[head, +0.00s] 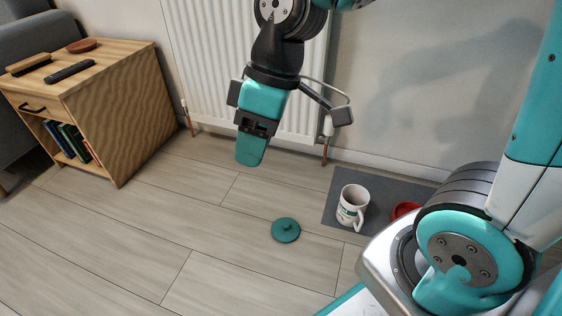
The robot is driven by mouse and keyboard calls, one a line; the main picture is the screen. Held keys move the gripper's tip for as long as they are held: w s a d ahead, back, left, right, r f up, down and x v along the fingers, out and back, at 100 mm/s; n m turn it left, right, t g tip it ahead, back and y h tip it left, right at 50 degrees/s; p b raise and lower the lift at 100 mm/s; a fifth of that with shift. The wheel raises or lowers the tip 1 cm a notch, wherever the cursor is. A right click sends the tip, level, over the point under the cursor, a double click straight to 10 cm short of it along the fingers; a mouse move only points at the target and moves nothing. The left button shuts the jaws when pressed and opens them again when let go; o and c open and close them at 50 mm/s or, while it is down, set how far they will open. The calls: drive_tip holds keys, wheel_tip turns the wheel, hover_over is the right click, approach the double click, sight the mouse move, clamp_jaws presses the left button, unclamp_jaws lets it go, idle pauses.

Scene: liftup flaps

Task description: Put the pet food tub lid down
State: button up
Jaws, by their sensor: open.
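A round teal lid with a small knob (285,230) lies flat on the wooden floor, knob side up. A white, handled tub (352,204) with dark print stands upright on a grey mat, to the right of the lid and apart from it. My gripper (252,148) hangs in the air in front of the radiator, above and left of the lid in the picture. It points down, is open and touches neither the lid nor the tub. Nothing shows between its fingers.
A red bowl (404,210) sits on the grey mat (378,186), partly hidden by my arm. A white radiator (215,70) is on the wall behind my gripper. The floor around the lid is clear.

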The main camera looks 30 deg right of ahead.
drive_tip(key=s+r+m, duration=0.2)
drive_tip(key=s, duration=0.6)
drive_tip(key=shift+s+a+r+m, duration=0.35)
drive_tip(key=shift+m, duration=0.05)
drive_tip(key=shift+r, duration=0.1)
